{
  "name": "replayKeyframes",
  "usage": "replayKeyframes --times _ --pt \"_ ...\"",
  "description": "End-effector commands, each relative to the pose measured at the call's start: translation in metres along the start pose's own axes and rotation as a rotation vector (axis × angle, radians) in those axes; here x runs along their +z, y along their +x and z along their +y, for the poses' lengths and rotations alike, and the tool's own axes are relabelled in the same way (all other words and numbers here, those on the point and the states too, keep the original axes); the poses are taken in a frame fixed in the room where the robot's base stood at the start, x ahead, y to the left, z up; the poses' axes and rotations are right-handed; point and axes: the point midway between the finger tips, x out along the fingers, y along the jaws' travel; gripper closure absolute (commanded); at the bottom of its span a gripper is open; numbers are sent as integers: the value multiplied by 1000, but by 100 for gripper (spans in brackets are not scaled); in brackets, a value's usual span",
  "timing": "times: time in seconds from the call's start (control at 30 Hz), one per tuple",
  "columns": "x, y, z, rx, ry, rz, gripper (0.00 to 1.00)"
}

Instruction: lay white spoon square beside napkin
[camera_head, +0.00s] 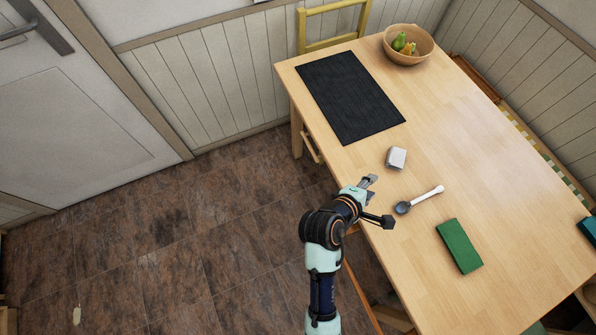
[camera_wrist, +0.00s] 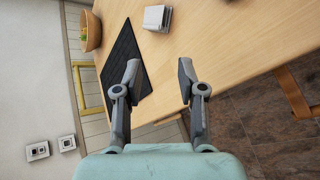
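The spoon (camera_head: 424,197) lies on the table in the head view, with a white handle and a dark grey bowl. Its bowl end points toward my gripper and its handle points right and slightly away. A green folded cloth or block (camera_head: 460,246), which may be the napkin, lies to the right of and nearer than the spoon, apart from it. My gripper (camera_head: 379,201) is open and empty at the table's left edge, just left of the spoon's bowl. In the wrist view my gripper (camera_wrist: 158,72) shows its two fingers spread wide; the spoon is not visible there.
A small white-grey block (camera_head: 396,158) stands beyond the spoon; it also shows in the wrist view (camera_wrist: 157,18). A black mat (camera_head: 350,95) and a fruit bowl (camera_head: 408,45) are farther back. A teal object (camera_head: 589,230) sits at the right edge. The table's middle is clear.

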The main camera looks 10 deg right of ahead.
Motion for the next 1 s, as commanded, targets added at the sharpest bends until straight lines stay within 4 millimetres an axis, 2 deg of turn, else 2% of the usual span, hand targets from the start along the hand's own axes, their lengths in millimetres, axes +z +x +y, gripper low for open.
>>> replayKeyframes --times 0.03,0.07,0.1,0.17,0.2,0.3,0.37,0.4,0.47,0.77,0.87,1.0 --pt "-23 -35 25 22 251 132 60" --pt "-36 -57 37 13 414 221 60" --pt "-53 -89 51 -15 615 341 60" --pt "-73 -138 68 -90 869 513 60" --pt "-83 -169 77 -153 1005 614 60" --pt "-96 -232 88 -313 1231 799 60" --pt "-100 -256 91 -385 1304 862 60" --pt "-100 -265 91 -418 1333 886 60" --pt "-101 -273 92 -445 1355 904 60" --pt "-99 -275 95 -449 1361 904 60" --pt "-92 -285 110 -448 1361 904 60" --pt "-71 -313 151 -447 1362 903 60"
